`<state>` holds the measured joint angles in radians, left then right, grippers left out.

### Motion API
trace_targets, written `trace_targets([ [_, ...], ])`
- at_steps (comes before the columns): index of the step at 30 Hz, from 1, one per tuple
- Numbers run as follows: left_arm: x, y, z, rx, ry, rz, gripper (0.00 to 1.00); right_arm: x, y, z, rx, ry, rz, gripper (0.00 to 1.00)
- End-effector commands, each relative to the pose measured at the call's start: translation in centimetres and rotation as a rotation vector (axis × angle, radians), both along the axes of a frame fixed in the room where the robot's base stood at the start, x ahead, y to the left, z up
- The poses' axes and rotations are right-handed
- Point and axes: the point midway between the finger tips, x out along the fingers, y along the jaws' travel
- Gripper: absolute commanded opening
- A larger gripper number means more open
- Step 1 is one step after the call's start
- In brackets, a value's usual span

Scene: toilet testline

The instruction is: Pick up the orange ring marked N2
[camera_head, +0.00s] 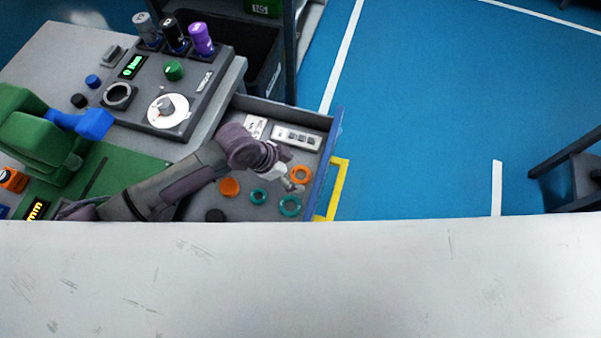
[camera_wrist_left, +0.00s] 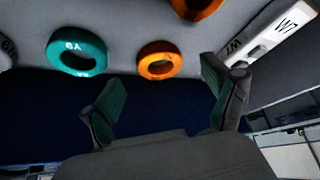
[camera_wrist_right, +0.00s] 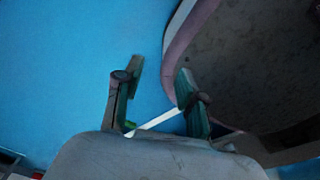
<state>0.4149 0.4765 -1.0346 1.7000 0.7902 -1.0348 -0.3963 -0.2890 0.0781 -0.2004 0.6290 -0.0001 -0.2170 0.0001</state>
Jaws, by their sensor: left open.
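Two orange rings show in the left wrist view: a whole one (camera_wrist_left: 160,60) just beyond my fingertips, its marking too small to read, and one cut off at the top edge (camera_wrist_left: 197,6). In the head view an orange ring (camera_head: 300,174) lies near the drawer's front, beside my left gripper (camera_head: 293,185). A second orange round piece (camera_head: 229,187) lies further left. I cannot read N2 on any. My left gripper shows open and empty in its wrist view (camera_wrist_left: 157,88). My right gripper (camera_wrist_right: 160,75) is open and empty, over the blue floor.
The open drawer (camera_head: 325,160) has a yellow handle (camera_head: 338,188). Teal rings (camera_head: 258,196) (camera_head: 290,205) lie in it, one marked Y9 (camera_wrist_left: 77,52). A white W7 piece (camera_wrist_left: 270,32) lies right of the orange rings. A pale surface (camera_head: 300,280) hides the drawer's near part.

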Motion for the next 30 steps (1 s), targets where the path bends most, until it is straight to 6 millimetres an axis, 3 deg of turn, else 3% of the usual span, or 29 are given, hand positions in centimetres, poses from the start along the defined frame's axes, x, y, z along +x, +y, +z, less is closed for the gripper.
trace_targets([
  [4,0.2,-1.0,-1.7,0.001,0.001,0.000,0.86,-0.6,-0.1,-0.1,-0.001,0.010,0.000,0.40],
  [13,0.3,-1.2,-2.1,0.000,0.000,-0.001,0.86,-1.9,-0.1,-0.2,-0.003,0.030,0.000,0.40],
  [23,0.3,-1.2,-2.0,0.000,0.000,-0.001,0.31,-1.7,-0.2,-0.2,-0.004,0.027,0.000,0.40],
  [30,0.3,-1.2,-2.0,0.000,-0.001,0.000,0.31,-1.5,-0.3,-0.2,-0.004,0.024,0.000,0.40],
])
